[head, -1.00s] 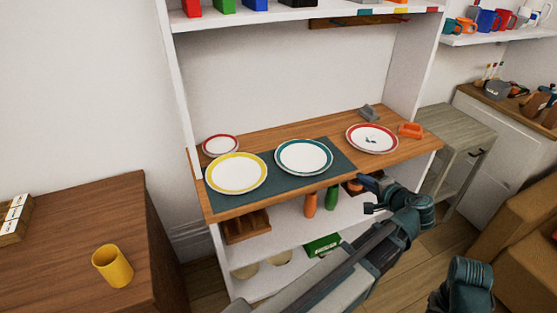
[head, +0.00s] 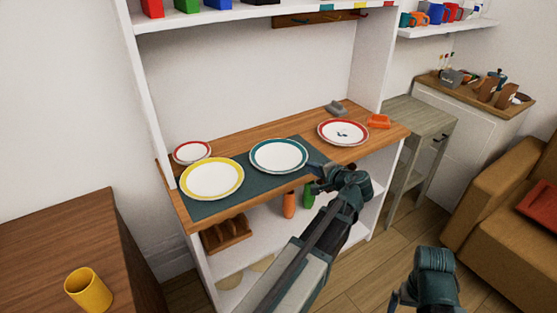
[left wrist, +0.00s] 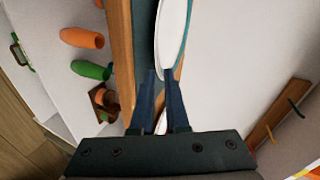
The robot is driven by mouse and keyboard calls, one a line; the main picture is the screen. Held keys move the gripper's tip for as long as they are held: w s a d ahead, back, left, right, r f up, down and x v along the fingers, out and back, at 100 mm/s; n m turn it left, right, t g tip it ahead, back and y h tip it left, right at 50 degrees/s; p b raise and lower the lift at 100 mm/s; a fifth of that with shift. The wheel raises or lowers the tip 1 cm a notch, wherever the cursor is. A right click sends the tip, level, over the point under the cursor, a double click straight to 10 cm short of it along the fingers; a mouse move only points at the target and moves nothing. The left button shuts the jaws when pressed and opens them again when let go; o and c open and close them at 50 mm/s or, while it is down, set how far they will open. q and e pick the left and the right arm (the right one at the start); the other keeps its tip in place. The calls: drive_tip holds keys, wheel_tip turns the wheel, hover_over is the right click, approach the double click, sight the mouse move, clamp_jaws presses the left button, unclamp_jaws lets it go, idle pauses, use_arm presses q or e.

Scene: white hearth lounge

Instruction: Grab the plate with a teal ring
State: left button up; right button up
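The plate with a teal ring (head: 279,156) lies flat on a dark mat on the wooden shelf, between a yellow-ringed plate (head: 212,179) and a red-ringed plate with a dark motif (head: 343,133). My left gripper (head: 314,178) is just off the teal plate's front right side, by the shelf's front edge. In the left wrist view, a white plate with a teal rim (left wrist: 172,35) shows edge-on just beyond the fingertips (left wrist: 159,74). The fingers are apart, with a narrow gap. I cannot tell whether they touch the plate. My right arm shows low at right; its fingers are unclear.
A small red-rimmed plate (head: 192,152) sits at the back left of the shelf. An orange block (head: 378,121) and a grey object (head: 336,108) are at its right. Orange (head: 289,205) and green (head: 309,196) items stand on the shelf below. White uprights flank the shelf.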

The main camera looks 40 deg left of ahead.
sight(303, 172)
use_arm(q)
drive_tip(key=b+x, duration=0.2)
drive_tip(key=x, duration=0.3)
drive_tip(key=shift+f, duration=0.15)
clamp_jaws()
idle(1.2)
idle(0.3)
wheel_tip(303, 172, up, 2)
drive_tip(key=shift+r+p, duration=0.1)
drive_tip(key=shift+p, duration=0.8)
drive_tip(key=shift+r+p, duration=1)
drive_tip(key=shift+p, duration=0.05)
drive_tip(key=s+d+p, duration=0.1)
drive_tip(key=s+d, duration=0.3)
drive_tip(key=d, duration=1.1)
drive_tip(key=shift+d+r, duration=0.25)
drive_tip(key=shift+r, duration=0.25)
